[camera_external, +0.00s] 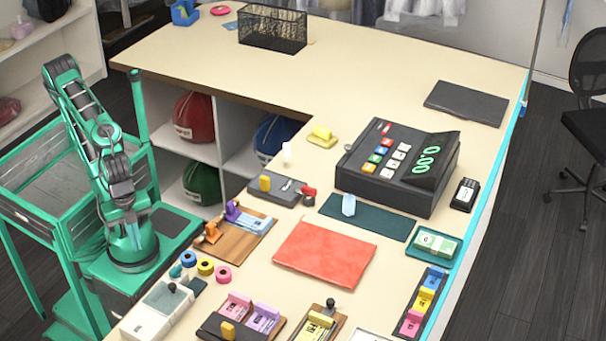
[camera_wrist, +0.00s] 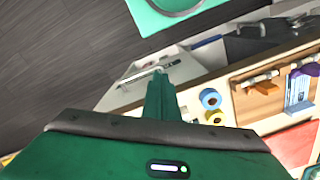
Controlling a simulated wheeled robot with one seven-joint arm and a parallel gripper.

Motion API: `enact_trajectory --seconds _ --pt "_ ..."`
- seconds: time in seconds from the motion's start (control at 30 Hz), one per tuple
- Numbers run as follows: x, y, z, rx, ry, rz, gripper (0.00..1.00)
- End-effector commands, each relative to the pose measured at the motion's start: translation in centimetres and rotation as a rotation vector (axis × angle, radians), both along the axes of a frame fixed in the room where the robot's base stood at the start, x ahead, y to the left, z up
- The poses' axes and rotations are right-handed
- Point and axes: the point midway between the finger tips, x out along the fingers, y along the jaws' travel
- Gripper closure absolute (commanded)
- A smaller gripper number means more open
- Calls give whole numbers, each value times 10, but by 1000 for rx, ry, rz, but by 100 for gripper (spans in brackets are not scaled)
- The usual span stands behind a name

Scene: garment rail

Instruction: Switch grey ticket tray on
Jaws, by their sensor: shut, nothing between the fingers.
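A dark grey tray (camera_external: 287,183) lies on the counter left of the cash register, with a yellow piece on it and a red knob (camera_external: 309,191) at its right end. A white-and-grey box with a black knob (camera_external: 150,322) stands at the counter's near left corner. I cannot tell for certain which one is the grey ticket tray. My gripper (camera_wrist: 159,76) is shut and empty in the wrist view, its green fingers together. It overlaps a pale grey box (camera_wrist: 133,90) there, apparently above it. In the external view my arm stands folded left of the counter, and its gripper is hard to make out.
Tape rolls (camera_external: 205,267) and a wooden tray (camera_external: 250,246) with purple and orange clips lie beside the white box. More ticket trays line the near edge. A red folder (camera_external: 325,257) and the cash register (camera_external: 398,170) fill the middle. The far counter is mostly clear.

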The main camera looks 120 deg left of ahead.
Motion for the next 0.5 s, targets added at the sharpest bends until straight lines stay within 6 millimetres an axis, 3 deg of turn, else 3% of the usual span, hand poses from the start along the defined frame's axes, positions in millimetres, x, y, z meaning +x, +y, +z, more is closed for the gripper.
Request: enact_trajectory --seconds 0.1,0.2,0.5 --pt "1 0 35 -3 -6 -2 100" --pt "1 0 56 -3 -4 -3 100" --pt "1 0 105 -2 -1 -4 100"
